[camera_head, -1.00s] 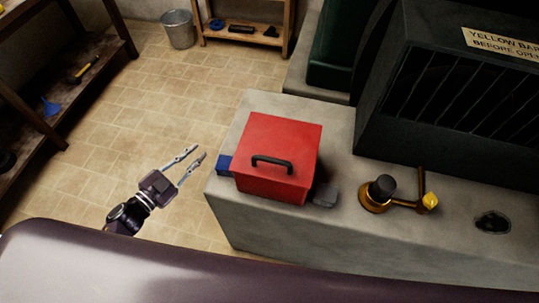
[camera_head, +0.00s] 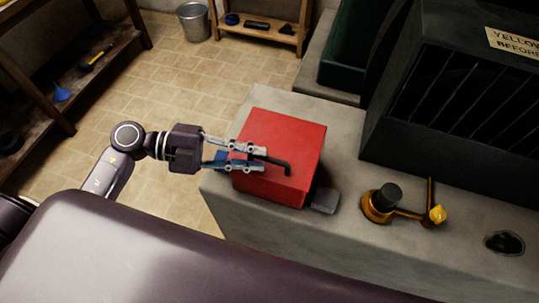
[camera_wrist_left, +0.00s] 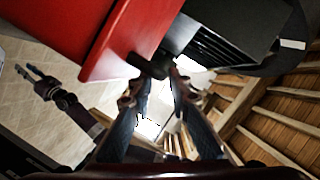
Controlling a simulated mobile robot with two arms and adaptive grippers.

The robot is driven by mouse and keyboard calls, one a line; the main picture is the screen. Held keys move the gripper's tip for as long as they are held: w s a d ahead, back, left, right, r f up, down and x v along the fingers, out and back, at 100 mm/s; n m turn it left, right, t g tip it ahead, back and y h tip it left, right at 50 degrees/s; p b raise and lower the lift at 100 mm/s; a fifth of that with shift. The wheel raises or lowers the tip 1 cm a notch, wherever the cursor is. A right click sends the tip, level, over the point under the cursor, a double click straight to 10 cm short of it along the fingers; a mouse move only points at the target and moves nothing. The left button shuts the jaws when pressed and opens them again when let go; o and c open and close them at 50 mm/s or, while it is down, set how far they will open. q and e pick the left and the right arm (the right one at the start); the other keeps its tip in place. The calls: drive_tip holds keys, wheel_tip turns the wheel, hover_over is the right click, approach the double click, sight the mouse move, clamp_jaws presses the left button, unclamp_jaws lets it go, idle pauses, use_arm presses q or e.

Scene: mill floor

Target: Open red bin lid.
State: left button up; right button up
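The red bin (camera_head: 290,137) sits on the grey stone block with its lid shut. A black handle (camera_head: 284,168) is on it, partly hidden by my left gripper. My left gripper (camera_head: 263,160) reaches in from the left, its fingers apart over the bin at the handle. In the left wrist view the handle (camera_wrist_left: 150,66) is close to the tips of the open left gripper (camera_wrist_left: 158,82), beside the red bin (camera_wrist_left: 135,35); I cannot tell whether they touch. My right gripper (camera_wrist_left: 25,70) shows small at the left of that view, fingers apart and empty.
A brass fitting with a yellow-tipped lever (camera_head: 380,205) stands to the right. A dark grated machine (camera_head: 440,100) rises behind. A bucket (camera_head: 193,22) stands on the tiled floor.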

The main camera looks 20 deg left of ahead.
use_arm(q)
drive_tip(key=x, duration=0.3)
drive_tip(key=shift+w+d, duration=0.1)
drive_tip(key=shift+d, duration=0.3)
drive_tip(key=shift+c, duration=0.2)
clamp_jaws()
